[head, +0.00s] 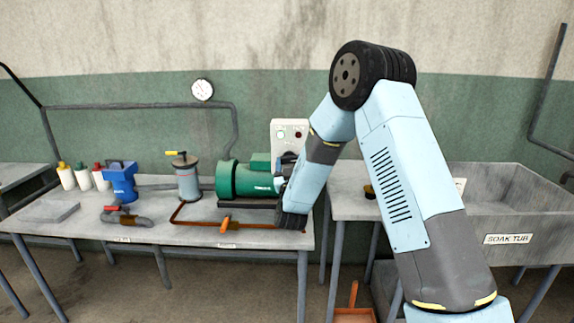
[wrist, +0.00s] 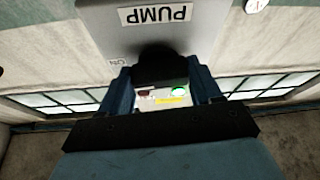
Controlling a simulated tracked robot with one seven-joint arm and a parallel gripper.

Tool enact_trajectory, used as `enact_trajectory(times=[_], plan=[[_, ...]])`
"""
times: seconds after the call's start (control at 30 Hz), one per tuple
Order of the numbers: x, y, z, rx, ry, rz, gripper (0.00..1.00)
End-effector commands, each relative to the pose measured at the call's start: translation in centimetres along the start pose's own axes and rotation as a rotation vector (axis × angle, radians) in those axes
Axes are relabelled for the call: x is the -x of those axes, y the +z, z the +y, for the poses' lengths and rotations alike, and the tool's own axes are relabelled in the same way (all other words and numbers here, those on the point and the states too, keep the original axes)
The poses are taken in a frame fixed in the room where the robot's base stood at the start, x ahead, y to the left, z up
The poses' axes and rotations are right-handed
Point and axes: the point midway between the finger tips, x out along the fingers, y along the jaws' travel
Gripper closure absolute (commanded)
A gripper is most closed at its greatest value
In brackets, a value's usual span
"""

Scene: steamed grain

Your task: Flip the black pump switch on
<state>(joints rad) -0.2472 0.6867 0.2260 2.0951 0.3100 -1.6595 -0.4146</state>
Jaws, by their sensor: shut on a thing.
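In the wrist view, a black switch (wrist: 160,66) sits on a grey panel (wrist: 110,42) below a white PUMP label (wrist: 156,13). A small ON label shows to its left. My gripper (wrist: 161,76) has its two blue fingers on either side of the black switch and is shut on it. In the head view, the pale control box (head: 290,127) stands behind the green pump (head: 240,180).
The bench (head: 150,232) also holds a grey filter canister (head: 188,182), a blue device (head: 121,181), several bottles and a copper-coloured pipe. A grey soak tub (head: 515,210) stands at the right.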

Motion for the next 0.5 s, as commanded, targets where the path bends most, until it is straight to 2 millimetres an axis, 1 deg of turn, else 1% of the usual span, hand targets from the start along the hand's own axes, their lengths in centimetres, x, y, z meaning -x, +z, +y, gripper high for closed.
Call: enact_trajectory(times=[0.03, 0.2, 0.5], plan=[[0.29, 0.25, -0.32, -0.026, 0.004, -0.007, 0.67], [0.27, 0.24, -0.34, -0.094, 0.033, -0.007, 0.67], [0.24, 0.22, -0.32, -0.14, 0.052, -0.008, 0.67]])
